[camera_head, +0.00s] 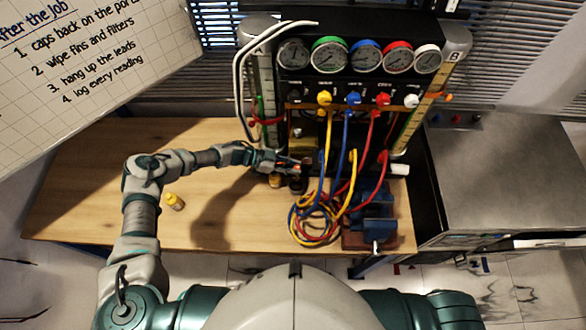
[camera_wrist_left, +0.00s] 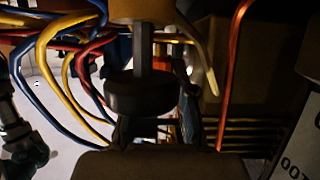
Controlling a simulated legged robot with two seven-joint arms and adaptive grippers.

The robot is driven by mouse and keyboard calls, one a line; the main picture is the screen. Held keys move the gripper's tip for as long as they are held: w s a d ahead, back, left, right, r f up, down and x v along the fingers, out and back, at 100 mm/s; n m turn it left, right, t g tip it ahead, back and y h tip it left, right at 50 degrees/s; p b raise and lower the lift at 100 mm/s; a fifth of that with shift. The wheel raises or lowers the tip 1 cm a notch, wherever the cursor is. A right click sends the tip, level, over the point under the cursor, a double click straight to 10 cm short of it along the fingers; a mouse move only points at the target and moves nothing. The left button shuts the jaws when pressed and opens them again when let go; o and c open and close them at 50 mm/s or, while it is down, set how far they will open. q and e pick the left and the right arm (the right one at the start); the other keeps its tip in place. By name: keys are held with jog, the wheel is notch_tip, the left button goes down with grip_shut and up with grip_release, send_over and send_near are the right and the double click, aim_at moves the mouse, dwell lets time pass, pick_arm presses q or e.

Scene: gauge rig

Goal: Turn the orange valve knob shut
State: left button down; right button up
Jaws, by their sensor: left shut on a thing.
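The black gauge rig (camera_head: 345,85) stands at the back of the bench. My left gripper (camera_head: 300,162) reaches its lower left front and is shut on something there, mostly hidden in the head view. In the left wrist view a dark round piece (camera_wrist_left: 140,95) on a grey stem (camera_wrist_left: 143,50) sits in front of the gripper, under an orange-brown body (camera_wrist_left: 145,11). I cannot tell whether this is the valve knob. A small orange piece (camera_head: 448,97) sticks out at the rig's right side, apart from the gripper. My right gripper is not in view.
Blue, yellow and red hoses (camera_head: 318,215) hang from the rig and coil on the wooden bench (camera_head: 90,200), close to my gripper. A blue vise (camera_head: 375,215) stands right of the coil. A small yellow bottle (camera_head: 174,201) lies on the clear left part.

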pick_arm(q)
jog(key=shift+w, duration=0.1)
dwell(0.4)
jog(key=c, duration=1)
grip_release()
jog(key=shift+o, duration=0.2)
jog(key=shift+r, duration=0.1)
